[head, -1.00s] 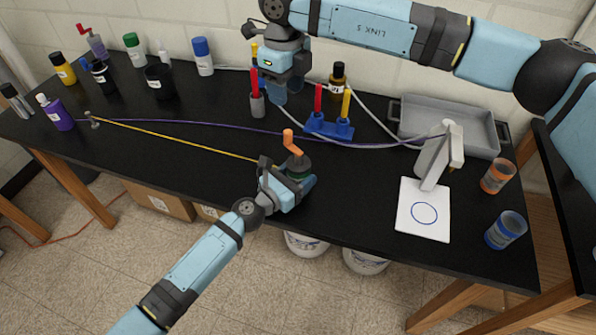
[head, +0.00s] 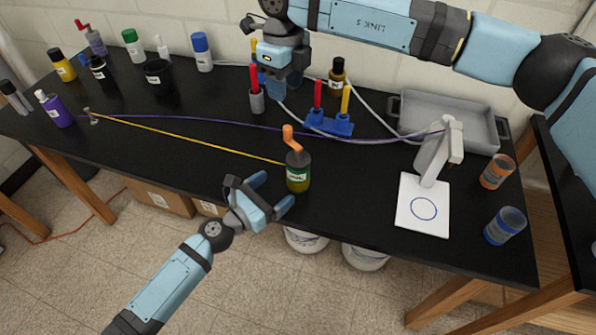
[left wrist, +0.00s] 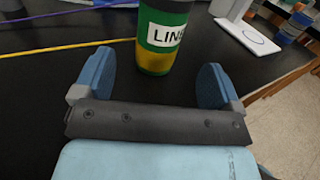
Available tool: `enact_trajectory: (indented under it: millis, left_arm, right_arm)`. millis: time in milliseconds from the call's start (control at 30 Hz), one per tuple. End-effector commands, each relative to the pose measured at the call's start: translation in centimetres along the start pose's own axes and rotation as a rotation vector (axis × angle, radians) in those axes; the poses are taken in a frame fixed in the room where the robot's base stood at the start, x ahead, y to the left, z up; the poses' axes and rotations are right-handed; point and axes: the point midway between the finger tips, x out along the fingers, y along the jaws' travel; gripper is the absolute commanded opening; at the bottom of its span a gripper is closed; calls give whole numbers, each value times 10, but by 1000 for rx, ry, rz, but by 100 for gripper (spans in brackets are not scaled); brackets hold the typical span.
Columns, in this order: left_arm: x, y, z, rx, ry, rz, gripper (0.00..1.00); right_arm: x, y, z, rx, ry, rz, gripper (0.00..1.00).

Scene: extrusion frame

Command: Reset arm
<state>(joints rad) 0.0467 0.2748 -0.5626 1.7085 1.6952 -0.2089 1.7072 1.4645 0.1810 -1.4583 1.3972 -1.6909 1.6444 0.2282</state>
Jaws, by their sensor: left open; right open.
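My left gripper (head: 270,191) is open and empty at the front edge of the black table. Its two blue fingers also show in the left wrist view (left wrist: 154,82), apart from each other. A green and yellow bottle with an orange spout (head: 298,172) stands upright just beyond the fingertips. My right gripper (head: 276,88) is open, pointing down over the back of the table, near the grey cup (head: 257,101) with red and yellow sticks.
A blue rack (head: 330,123) holds red and yellow sticks. A yellow cord (head: 190,138) runs across the black table (head: 150,180). A grey tray (head: 455,120), white stand (head: 435,155), white card (head: 422,207) and two jars (head: 504,226) are at the right. Several bottles stand at the left.

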Motion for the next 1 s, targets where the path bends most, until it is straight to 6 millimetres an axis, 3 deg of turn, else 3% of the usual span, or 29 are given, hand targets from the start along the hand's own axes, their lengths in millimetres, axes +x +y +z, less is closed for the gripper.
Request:
enact_trajectory:
  millis: [200,433,533,667,767,900,1000]
  left_arm:
    - [-29,0,0,-1,0,0,90]
    - [-34,0,0,2,0,0,90]
    - [-36,-2,0,34,5,1,90]
    - [-43,-7,-1,175,30,6,90]
    - [-53,-14,-3,353,64,9,90]
    - [-68,-22,-6,627,120,6,90]
    - [-80,-27,-10,822,167,-4,90]
  right_arm:
    - [0,0,0,0,0,0,47]
    - [0,0,0,0,-1,3,47]
    - [7,12,2,-10,-19,54,47]
    - [28,58,8,-37,-97,273,47]
    - [39,111,14,-36,-202,539,47]
    - [31,170,17,36,-366,928,47]
    - [16,194,16,137,-480,1189,47]
